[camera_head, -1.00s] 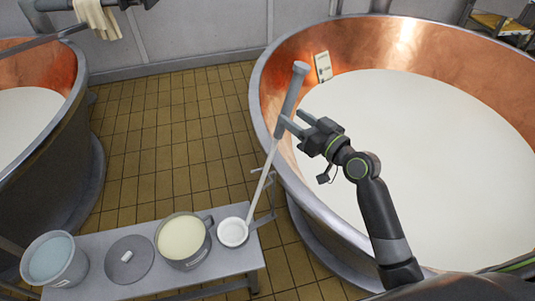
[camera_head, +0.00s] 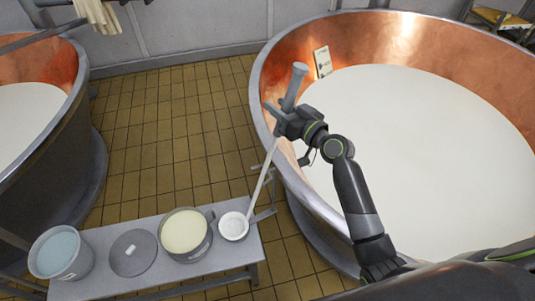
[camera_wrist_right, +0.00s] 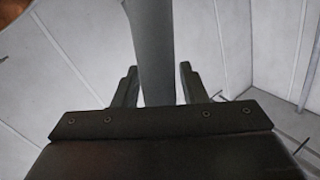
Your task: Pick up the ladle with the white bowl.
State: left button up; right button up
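The ladle has a grey upper handle (camera_head: 293,85), a thin pale shaft (camera_head: 262,180) and a round white bowl (camera_head: 233,226) at its lower end. It stands tilted, with the bowl at the right end of the bench and the handle in front of the right vat's rim. My right gripper (camera_head: 273,114) is at the lower part of the grey handle. In the right wrist view the handle (camera_wrist_right: 155,50) lies between my two fingers (camera_wrist_right: 158,85), with small gaps showing beside it. My left gripper is not in view.
The grey bench (camera_head: 92,288) also bears a bucket of bluish liquid (camera_head: 62,270), a grey lid (camera_head: 132,254) and a pot of cream-coloured liquid (camera_head: 185,232). A large copper vat (camera_head: 275,75) stands right, another (camera_head: 75,125) left. Tiled floor (camera_head: 165,130) between them is clear.

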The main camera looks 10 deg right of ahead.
grip_shut()
notch_tip(320, 180, up, 17)
jog(key=p, duration=0.6)
dwell(0.4)
